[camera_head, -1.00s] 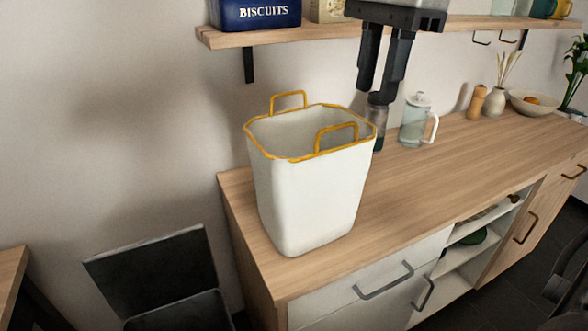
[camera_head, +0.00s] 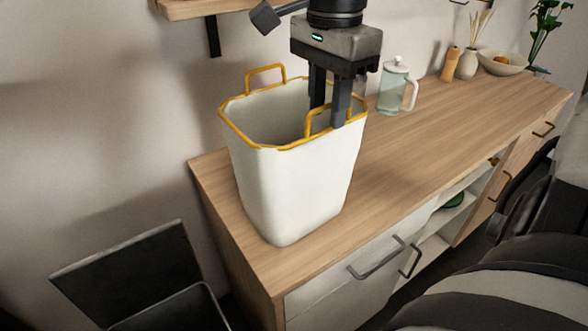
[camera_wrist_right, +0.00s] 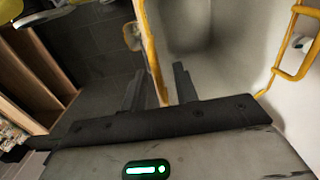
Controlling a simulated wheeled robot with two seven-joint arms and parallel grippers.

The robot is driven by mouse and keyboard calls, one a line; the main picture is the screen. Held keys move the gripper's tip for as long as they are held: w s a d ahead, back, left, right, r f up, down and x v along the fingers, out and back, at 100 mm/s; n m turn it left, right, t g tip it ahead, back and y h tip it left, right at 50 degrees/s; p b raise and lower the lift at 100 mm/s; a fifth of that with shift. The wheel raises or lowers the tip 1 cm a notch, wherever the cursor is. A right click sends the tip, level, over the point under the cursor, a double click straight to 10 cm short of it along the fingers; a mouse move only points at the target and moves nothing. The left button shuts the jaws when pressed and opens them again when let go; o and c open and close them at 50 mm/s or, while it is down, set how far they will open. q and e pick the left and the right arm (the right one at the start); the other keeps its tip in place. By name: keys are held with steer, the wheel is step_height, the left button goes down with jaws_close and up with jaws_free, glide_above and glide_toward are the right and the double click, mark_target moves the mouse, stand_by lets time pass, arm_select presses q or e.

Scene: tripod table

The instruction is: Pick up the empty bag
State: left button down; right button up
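The empty bag (camera_head: 290,190) is a white, open-topped, upright bag with a yellow rim and two yellow handles. It stands on the left end of the wooden cabinet top in the head view. Its inside looks empty in the visible part. My right gripper (camera_head: 328,114) points down at the near handle (camera_head: 313,112), with its fingers apart. In the right wrist view the open fingers (camera_wrist_right: 159,88) have a yellow bar of the bag (camera_wrist_right: 150,48) between them. Whether they touch it I cannot tell. My left gripper is not in view.
The wooden cabinet top (camera_head: 430,125) is clear to the right of the bag. A glass jug (camera_head: 393,92), pepper mill (camera_head: 450,64), vase (camera_head: 467,65) and bowl (camera_head: 503,62) stand farther back. A shelf (camera_head: 195,8) hangs above left. A dark open bin (camera_head: 130,275) is at lower left.

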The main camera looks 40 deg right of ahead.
mark_target(294, 157)
step_height(294, 157, down, 5)
steer(key=shift+d+f+p, duration=0.1)
steer(key=shift+d+p, duration=0.05)
steer(key=shift+p, duration=0.3)
jaws_close()
